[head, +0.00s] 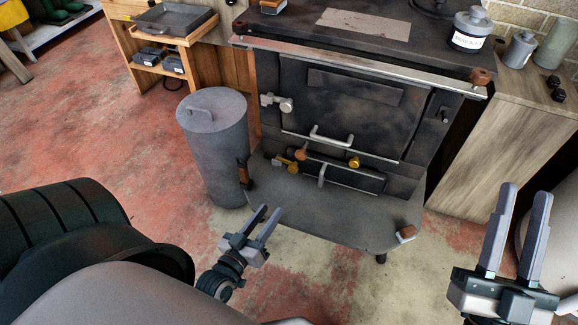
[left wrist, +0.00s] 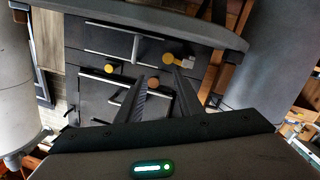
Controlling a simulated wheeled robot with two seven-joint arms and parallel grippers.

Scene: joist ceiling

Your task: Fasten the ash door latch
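The black stove's small ash door (head: 348,179) sits low in its front and looks about flush; I cannot tell whether it is fully shut. It has a pale upright handle (head: 322,173). A yellow latch lever (head: 286,163) with a grey block is at its left edge; in the left wrist view, which is upside down, the lever (left wrist: 173,60) is at the right. A round brass knob (head: 353,162) sits at the door's upper right. My left gripper (head: 272,208) is open and empty, in front of and below the latch, apart from it. My right gripper (head: 525,190) is open and empty at right.
A grey hearth shelf (head: 330,215) juts out below the ash door, with a small block (head: 405,233) on its right corner. A lidded grey bin (head: 213,145) stands left of the stove. The main stove door (head: 350,110) is above. Floor in front is clear.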

